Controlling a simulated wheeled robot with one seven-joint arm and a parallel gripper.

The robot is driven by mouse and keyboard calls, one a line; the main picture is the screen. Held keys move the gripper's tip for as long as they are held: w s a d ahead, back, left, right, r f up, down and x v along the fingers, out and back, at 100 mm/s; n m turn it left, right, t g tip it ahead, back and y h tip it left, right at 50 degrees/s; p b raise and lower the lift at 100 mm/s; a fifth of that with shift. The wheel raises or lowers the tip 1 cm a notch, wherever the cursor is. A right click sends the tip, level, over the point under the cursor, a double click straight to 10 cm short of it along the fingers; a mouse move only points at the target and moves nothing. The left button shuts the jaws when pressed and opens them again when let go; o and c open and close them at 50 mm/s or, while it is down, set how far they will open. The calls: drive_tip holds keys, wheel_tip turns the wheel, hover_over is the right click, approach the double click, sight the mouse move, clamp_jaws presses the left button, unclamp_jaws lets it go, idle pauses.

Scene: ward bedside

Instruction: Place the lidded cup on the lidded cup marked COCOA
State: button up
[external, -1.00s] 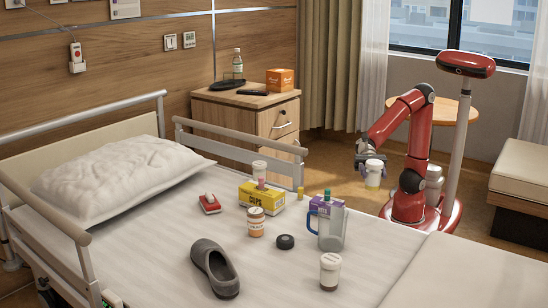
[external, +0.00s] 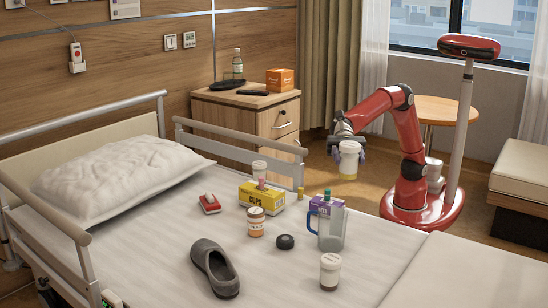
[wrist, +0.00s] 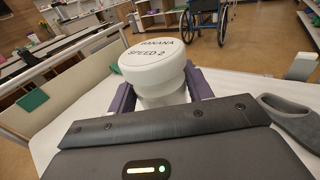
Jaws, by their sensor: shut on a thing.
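My gripper (external: 349,150) is shut on a white-lidded cup (external: 348,162) with a yellow lower part, held upright in the air beyond the bed's far side. A third lidded cup (external: 260,170) with a pink band stands at the yellow CUPS box. No COCOA mark is legible.
A clear jug (external: 332,232) with a purple box stands between my gripper and the brown-banded cup. A bed rail (external: 240,148) stands left of my gripper.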

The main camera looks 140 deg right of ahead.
drive_tip(key=w+a+r+p, duration=0.2)
drive_tip(key=w+a+p, duration=0.15)
drive_tip(key=w, duration=0.95)
drive_tip(key=b, duration=0.8)
hover_over(331, 259)
drive_tip(key=shift+m+t+h, duration=0.3)
drive_tip(key=shift+h, duration=0.1)
wheel_tip(331, 259, down, 20)
drive_tip(key=shift+r, duration=0.2)
drive_tip(key=shift+f, duration=0.15)
drive_tip(key=o, duration=1.2)
